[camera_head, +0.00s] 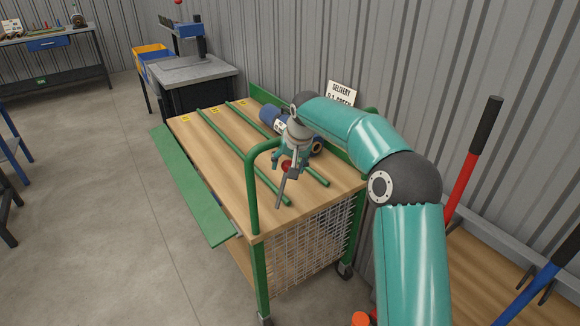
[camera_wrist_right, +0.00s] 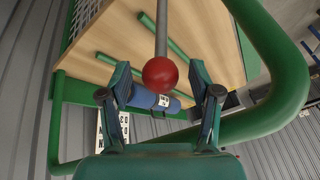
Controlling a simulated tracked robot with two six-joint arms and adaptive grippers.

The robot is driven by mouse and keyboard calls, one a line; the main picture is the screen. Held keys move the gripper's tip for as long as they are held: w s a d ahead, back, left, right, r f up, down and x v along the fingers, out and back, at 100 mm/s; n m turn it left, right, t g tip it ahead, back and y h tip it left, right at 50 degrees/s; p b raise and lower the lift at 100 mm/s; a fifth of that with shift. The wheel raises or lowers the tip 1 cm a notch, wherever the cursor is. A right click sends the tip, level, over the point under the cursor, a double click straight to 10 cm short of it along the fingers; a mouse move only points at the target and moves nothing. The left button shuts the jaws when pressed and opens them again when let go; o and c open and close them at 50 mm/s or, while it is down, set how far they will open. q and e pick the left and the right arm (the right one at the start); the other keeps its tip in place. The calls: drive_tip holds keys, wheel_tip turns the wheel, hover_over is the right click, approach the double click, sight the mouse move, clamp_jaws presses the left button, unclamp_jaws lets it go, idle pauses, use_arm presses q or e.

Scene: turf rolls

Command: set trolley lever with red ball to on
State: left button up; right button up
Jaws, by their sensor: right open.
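The lever is a grey rod (camera_head: 281,192) with a red ball (camera_head: 286,166) at its top, near the front end of the wooden-topped green trolley (camera_head: 196,125). In the right wrist view the red ball (camera_wrist_right: 160,74) lies between the two fingertips, with the rod (camera_wrist_right: 162,30) running up from it. My right gripper (camera_head: 289,163) is open around the ball; its fingers (camera_wrist_right: 160,85) stand apart on both sides with gaps. In the head view the gripper partly covers the ball. No on or off marking is readable. My left gripper is not in view.
The trolley's green rail (camera_head: 252,190) stands close to the lever, and also at the right in the wrist view (camera_wrist_right: 285,90). Green bars (camera_head: 240,150) and a blue roll (camera_head: 270,116) lie on the top. A grey wall (camera_head: 470,60) is behind; floor (camera_head: 100,200) is free at left.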

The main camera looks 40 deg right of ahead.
drive_tip(key=shift+w+d+f, duration=0.1)
drive_tip(key=shift+w+f, duration=0.1)
drive_tip(key=shift+f, duration=0.3)
clamp_jaws()
